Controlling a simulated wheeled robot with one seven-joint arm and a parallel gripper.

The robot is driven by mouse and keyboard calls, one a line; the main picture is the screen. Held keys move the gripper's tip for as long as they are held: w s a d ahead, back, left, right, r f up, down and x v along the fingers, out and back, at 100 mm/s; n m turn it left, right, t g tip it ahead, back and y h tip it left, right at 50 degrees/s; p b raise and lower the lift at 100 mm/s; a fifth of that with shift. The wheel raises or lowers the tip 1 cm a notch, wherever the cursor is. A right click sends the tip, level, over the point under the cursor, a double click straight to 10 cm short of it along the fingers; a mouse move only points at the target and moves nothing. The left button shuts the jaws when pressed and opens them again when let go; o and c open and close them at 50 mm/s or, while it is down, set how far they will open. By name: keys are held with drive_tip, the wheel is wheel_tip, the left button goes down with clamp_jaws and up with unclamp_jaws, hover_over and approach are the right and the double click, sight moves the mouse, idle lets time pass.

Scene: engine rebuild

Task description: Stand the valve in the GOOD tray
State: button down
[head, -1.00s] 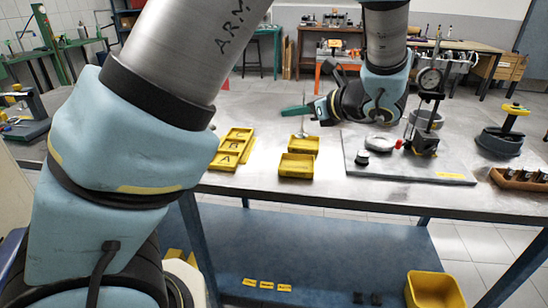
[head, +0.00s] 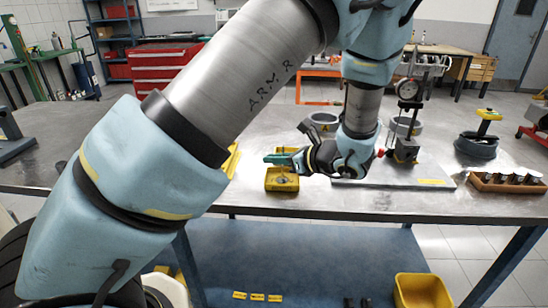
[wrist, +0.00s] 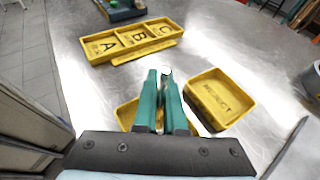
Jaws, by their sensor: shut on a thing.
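My gripper (head: 282,160) points left in the head view, low over the near yellow tray (head: 270,186). Its green fingers (wrist: 161,84) are shut on the valve. The valve's grey round head (head: 283,179) shows below the fingers, over the near tray; I cannot tell whether it touches the floor. In the wrist view a pale bit of the valve stem (wrist: 166,73) shows at the fingertips. That near tray (wrist: 126,113) is mostly hidden under the gripper there, and I cannot read its label. The yellow tray marked REJECT (wrist: 220,97) stands beside it.
A yellow A-B-C tray (wrist: 136,40) lies beyond the fingertips. The dial gauge stand (head: 407,120) on its plate is right of my gripper. A brown rack (head: 508,184) and a dark ring fixture (head: 477,146) stand further right. The left bench is mostly bare.

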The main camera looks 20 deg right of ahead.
drive_tip(key=shift+f, duration=0.15)
drive_tip(key=c, duration=1)
unclamp_jaws()
drive_tip(key=shift+r, duration=0.3)
drive_tip(key=shift+s+d, duration=0.25)
drive_tip(key=shift+s, duration=0.05)
drive_tip(key=b+v, duration=0.3)
drive_tip(key=v, duration=0.8)
